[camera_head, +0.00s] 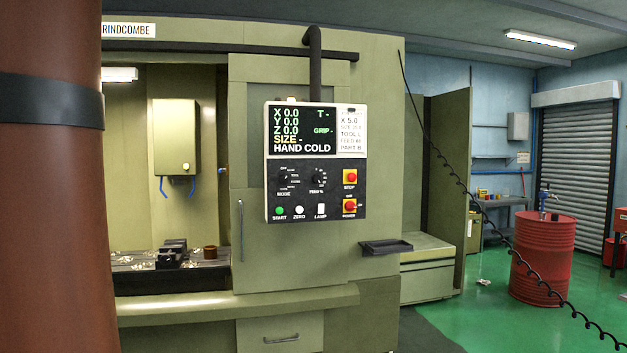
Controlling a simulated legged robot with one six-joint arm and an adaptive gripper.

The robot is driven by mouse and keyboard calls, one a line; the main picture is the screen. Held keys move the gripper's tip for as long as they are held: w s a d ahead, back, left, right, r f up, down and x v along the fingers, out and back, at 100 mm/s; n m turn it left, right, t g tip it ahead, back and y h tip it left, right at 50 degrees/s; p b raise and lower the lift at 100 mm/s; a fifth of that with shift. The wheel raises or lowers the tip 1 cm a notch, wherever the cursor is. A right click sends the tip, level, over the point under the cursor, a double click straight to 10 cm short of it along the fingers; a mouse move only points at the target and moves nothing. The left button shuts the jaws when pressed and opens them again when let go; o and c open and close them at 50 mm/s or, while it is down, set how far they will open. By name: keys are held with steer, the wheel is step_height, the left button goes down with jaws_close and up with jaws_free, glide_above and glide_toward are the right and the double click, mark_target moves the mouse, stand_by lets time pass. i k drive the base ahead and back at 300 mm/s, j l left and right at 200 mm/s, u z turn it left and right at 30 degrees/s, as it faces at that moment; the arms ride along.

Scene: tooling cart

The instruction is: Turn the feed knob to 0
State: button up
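The feed knob (319,179) is a small black dial on the control panel (271,192), above the label "FEED %". It has small pale marks around it. They are too small to read, so I cannot tell where the knob points. The mode knob (284,178), also black, is to its left. The screen (303,131) above reads X 0.0, Y 0.0, Z 0.0, SIZE and HAND COLD. My gripper is not in view, and nothing is seen touching the panel.
A red stop button (350,176) and another red knob (349,206) are right of the feed knob. Start (279,211), zero (299,211) and lamp (320,210) controls are below. A dark tray (386,247) juts out lower right. A reddish-brown upright hides the left edge.

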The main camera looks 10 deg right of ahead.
mark_target(316, 178)
steer(key=i, duration=1.4)
